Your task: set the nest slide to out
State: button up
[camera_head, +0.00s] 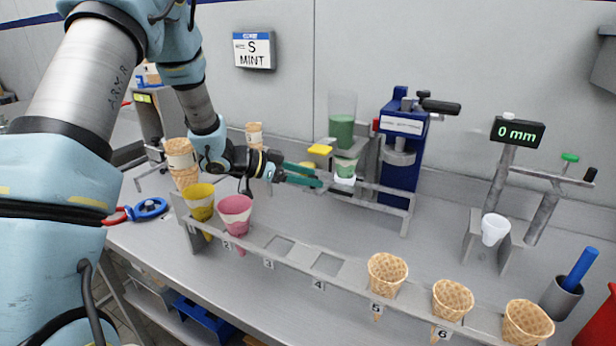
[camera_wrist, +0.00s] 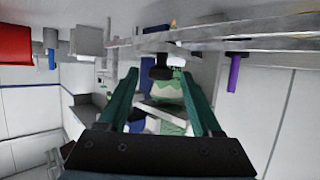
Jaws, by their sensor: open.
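The nest slide appears to be the pale grey railed frame (camera_head: 385,190) in front of the blue press (camera_head: 404,140); I cannot tell its position setting. A green cup (camera_head: 346,165) with a white part under it stands at its left end. My gripper (camera_head: 320,178) has green fingers and is open, pointing right, just left of this cup. In the wrist view, the open fingers (camera_wrist: 166,90) flank a green piece (camera_wrist: 168,92) and a white plate, with a dark knob (camera_wrist: 160,68) near the fingertips. I cannot tell whether anything touches.
Slots 3 and 4 look empty. A gauge reads 0 mm (camera_head: 517,133). A sign reads S MINT (camera_head: 254,49).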

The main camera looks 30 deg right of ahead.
jog(key=shift+a, duration=0.1)
jog(key=b+v, duration=0.2)
jog(key=v, duration=0.5)
jog(key=shift+r, duration=0.15)
jog(key=shift+w+a, duration=0.1)
